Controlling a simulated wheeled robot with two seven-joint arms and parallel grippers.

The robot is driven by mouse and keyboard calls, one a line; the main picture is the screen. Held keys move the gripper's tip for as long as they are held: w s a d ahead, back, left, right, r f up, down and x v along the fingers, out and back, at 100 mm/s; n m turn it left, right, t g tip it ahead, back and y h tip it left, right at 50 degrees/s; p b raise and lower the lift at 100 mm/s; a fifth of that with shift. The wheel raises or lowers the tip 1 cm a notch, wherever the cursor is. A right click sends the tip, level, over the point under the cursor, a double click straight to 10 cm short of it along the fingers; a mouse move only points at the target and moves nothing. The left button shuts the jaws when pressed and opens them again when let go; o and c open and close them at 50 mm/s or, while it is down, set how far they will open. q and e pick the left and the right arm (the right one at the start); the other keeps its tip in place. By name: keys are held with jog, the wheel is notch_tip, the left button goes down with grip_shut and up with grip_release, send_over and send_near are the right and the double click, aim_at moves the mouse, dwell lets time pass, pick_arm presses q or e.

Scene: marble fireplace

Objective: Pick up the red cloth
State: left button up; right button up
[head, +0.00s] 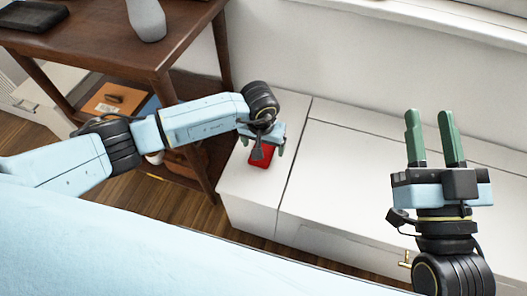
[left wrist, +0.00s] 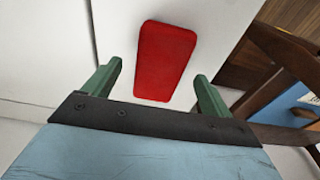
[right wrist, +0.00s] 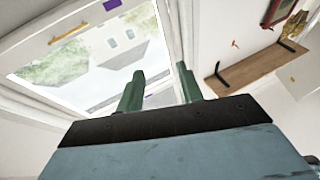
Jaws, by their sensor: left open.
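The red cloth (head: 262,158) is a small folded red rectangle on the left end of the white cabinet top. It shows whole in the left wrist view (left wrist: 166,60), lying flat between and beyond the fingers. My left gripper (head: 263,148) is above the cloth, pointing down, and hides part of it in the head view. My right gripper (head: 432,135) is raised at the right, fingers pointing up, apart and empty. Its fingers also show in the right wrist view (right wrist: 160,88).
The white cabinet (head: 335,165) runs along the wall, its top clear around the cloth. A dark wooden table (head: 105,40) with a grey vase (head: 147,18) and a lower shelf stands at the left. In the right wrist view are a window (right wrist: 95,60) and a wall shelf (right wrist: 255,68).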

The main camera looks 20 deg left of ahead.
pick_arm(q)
jog(key=shift+w+f, duration=0.1)
jog(key=shift+f, duration=0.75)
pick_arm(e)
jog(key=shift+s+r+t+y, duration=0.15)
jog(key=shift+s+r+t, duration=0.15)
jog(key=shift+r+t, duration=0.2)
jog(key=shift+s+r+t+y, duration=0.15)
jog(key=shift+s+r+t, duration=0.1)
jog(key=shift+r+t, duration=0.25)
jog(key=shift+r, duration=0.1)
pick_arm(q)
jog(key=c, duration=1.1)
jog(key=shift+r, duration=0.2)
